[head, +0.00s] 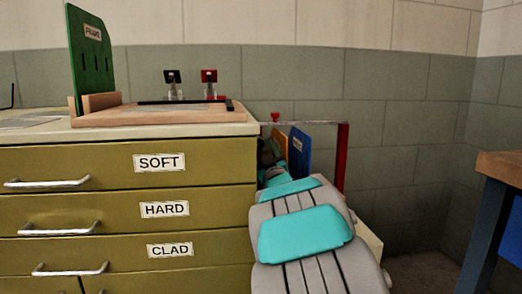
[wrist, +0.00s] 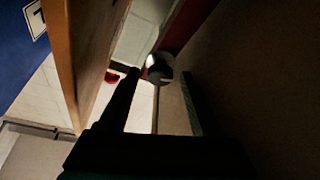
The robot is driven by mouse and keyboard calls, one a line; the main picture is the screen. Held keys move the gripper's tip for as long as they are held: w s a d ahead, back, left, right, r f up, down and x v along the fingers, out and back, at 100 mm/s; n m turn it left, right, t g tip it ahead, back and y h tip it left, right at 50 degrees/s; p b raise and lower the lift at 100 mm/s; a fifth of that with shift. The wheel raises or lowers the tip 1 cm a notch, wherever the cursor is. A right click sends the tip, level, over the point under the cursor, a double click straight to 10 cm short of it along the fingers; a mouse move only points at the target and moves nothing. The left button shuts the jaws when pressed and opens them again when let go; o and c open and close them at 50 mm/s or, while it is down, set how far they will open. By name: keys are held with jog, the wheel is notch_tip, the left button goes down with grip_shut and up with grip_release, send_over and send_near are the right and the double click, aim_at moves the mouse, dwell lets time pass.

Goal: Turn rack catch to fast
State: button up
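The rack stands beyond the right end of the drawer cabinet, with a thin top rail and a red post (head: 342,157). A small red knob (head: 275,116) sits at the rail's left end. A small red piece also shows in the wrist view (wrist: 112,77). My gripper (wrist: 160,74) is open, with two dark fingers apart. A round grey knob with a bright spot (wrist: 160,68) shows between the fingertips; contact cannot be told. I cannot tell for sure which piece is the catch, or its setting. In the head view my arm mostly hides my gripper.
An orange-brown panel (wrist: 78,50) stands close left of my fingers, with a blue panel (head: 299,151) beside it. The olive cabinet (head: 120,190) has drawers labelled SOFT, HARD and CLAD. A green board (head: 90,60) stands on top. A bench (head: 500,168) is at the far right.

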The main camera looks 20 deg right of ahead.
dwell(0.4)
jog(key=n, duration=0.1)
jog(key=n+y+p, duration=0.1)
jog(key=n, duration=0.1)
jog(key=shift+d+r+n+y, duration=0.15)
jog(key=shift+n+y, duration=0.15)
jog(key=n+g+y, duration=0.1)
jog(key=n+y, duration=0.1)
jog(key=n, duration=0.2)
jog(key=shift+d+p, duration=0.1)
jog(key=shift+p, duration=0.2)
jog(key=n+g+y, duration=0.1)
jog(key=n, duration=0.2)
jog(key=shift+s+r+n, duration=0.1)
jog(key=shift+n, duration=0.3)
jog(key=shift+d+r+n+g+b, duration=0.1)
jog(key=shift+n+g+b, duration=0.6)
jog(key=shift+n, duration=1.3)
jog(key=shift+n+g, duration=0.3)
